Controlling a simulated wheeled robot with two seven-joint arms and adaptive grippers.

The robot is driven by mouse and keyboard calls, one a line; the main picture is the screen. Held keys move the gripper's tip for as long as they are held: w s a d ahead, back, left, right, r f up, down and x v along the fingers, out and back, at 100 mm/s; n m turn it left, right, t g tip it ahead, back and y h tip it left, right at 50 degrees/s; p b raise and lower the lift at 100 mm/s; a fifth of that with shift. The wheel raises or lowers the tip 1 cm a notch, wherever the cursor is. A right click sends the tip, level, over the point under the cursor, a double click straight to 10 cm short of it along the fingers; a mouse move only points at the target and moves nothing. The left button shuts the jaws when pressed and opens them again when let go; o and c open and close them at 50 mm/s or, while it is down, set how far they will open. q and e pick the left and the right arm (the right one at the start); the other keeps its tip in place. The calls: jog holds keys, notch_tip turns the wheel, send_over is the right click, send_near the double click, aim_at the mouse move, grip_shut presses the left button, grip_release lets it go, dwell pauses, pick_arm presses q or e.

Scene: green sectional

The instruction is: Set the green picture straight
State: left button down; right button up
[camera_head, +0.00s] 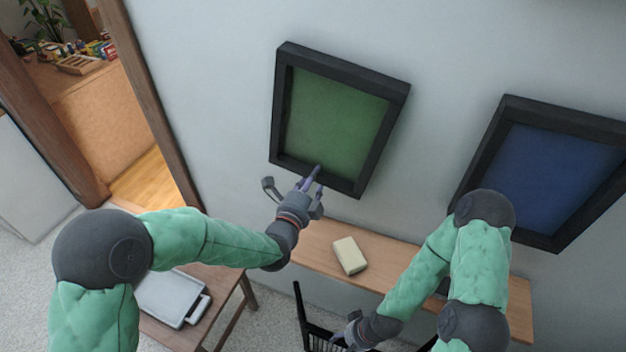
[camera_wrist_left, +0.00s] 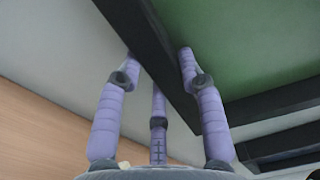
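The green picture (camera_head: 338,122) hangs on the wall in a thick black frame. It looks turned slightly clockwise compared with the blue picture and the shelf below. My left gripper (camera_head: 311,180) is at the frame's lower bar. In the left wrist view, its purple fingers (camera_wrist_left: 158,62) straddle a black bar of the frame, one fingertip on the outer side and one on the green side. Both fingertips look close against the bar. A third finger lies below it. My right gripper (camera_head: 347,332) is low at the bottom, and its fingers are too hidden to judge.
The blue picture (camera_head: 548,170) hangs to the right, partly behind my right arm. A wooden shelf (camera_head: 312,244) with a cream block (camera_head: 349,255) is below. A black rack (camera_head: 306,322) stands near my right gripper. A wooden table with a white tray (camera_head: 172,297) is lower left.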

pick_arm(q)
jog(key=shift+s+d+f+n+b, duration=0.1)
jog(key=shift+s+d+n+b, duration=0.15)
jog(key=shift+d, duration=0.35)
jog(key=shift+s+d+f+n+b, duration=0.1)
jog(key=shift+s+d+n+b, duration=0.15)
jog(key=shift+d, duration=0.35)
jog(key=shift+s+d+n+b, duration=0.2)
jog(key=shift+s+d, duration=0.05)
jog(key=shift+d, duration=0.35)
jog(key=shift+s+d+n, duration=0.15)
jog(key=shift+d+n, duration=0.15)
jog(key=shift+d, duration=0.1)
jog(key=c, duration=0.8)
grip_release()
jog(key=shift+s, duration=0.1)
send_near(330, 186)
jog(key=shift+v, duration=1.05)
jog(key=shift+d+f, duration=0.1)
